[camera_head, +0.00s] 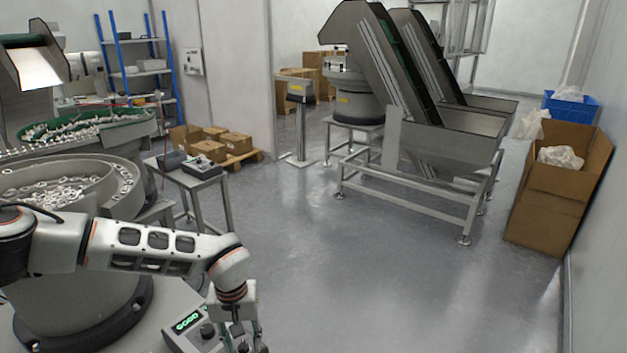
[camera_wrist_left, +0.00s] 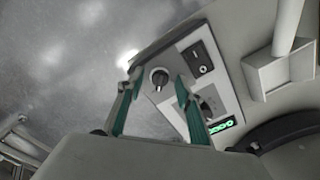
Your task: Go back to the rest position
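My left gripper (camera_head: 250,346) is at the bottom of the head view, pointing down beside a grey control box (camera_head: 178,343) with a green lit display (camera_head: 187,321). In the left wrist view the two teal-padded fingers of my left gripper (camera_wrist_left: 158,76) are spread apart with nothing held. A dark round knob (camera_wrist_left: 160,78) on the control box (camera_wrist_left: 172,112) shows in the gap between the fingertips. I cannot tell how far the fingers are from the knob. The green display (camera_wrist_left: 222,125) is to the right of the fingers. My right gripper is not in view.
Round feeder bowls (camera_head: 70,190) with white parts stand at the left. A small table (camera_head: 200,183) is behind my arm. A conveyor hopper (camera_head: 450,145) stands at the back, and a cardboard box (camera_head: 545,205) at the right. The middle floor (camera_head: 400,280) is clear.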

